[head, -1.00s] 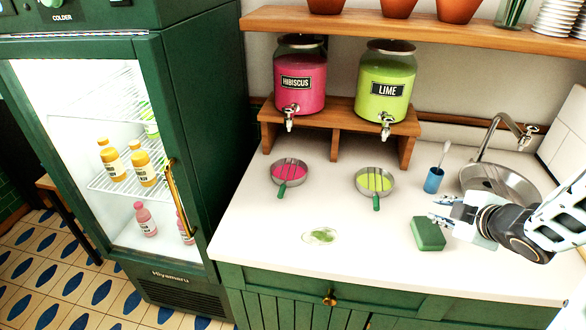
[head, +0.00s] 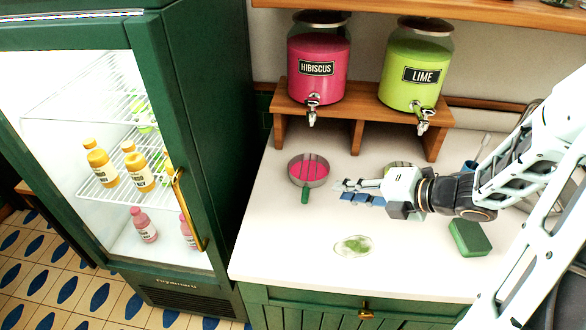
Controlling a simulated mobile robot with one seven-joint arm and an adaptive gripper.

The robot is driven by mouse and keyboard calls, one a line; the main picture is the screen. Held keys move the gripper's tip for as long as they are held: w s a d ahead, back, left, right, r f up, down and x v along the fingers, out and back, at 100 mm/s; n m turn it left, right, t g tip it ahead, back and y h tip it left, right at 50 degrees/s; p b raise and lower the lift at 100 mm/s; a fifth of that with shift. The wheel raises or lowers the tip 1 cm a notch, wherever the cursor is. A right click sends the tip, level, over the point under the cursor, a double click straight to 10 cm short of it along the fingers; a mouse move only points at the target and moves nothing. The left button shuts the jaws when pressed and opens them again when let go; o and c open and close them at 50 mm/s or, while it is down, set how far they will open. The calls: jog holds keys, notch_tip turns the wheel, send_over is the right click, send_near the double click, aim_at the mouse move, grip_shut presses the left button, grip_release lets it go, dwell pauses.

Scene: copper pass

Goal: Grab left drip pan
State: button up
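The left drip pan (head: 305,182) is a round metal pan with pink liquid in it and a green handle toward the counter's front. It sits on the white counter below the hibiscus dispenser (head: 318,68). My gripper (head: 342,190) is just to the right of this pan and points left at it, with its fingers apart and nothing seen between them. I cannot tell its exact height above the counter. The right drip pan (head: 397,166), with green liquid, is mostly hidden behind my gripper and arm.
The lime dispenser (head: 416,75) stands right of the hibiscus one on a wooden stand (head: 361,118). A green spill (head: 353,246) lies on the counter in front, and a green sponge (head: 469,238) lies to the right. A blue cup (head: 469,166) is partly hidden by my arm. A fridge (head: 205,130) stands left.

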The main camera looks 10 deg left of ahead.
aim_at(310, 201)
jog(key=shift+a, duration=0.35)
jog(key=shift+n, duration=0.3)
jog(key=x, duration=0.5)
jog(key=shift+a, duration=0.25)
jog(key=shift+x, duration=2.8)
jog(key=shift+d+f, duration=0.1)
grip_shut()
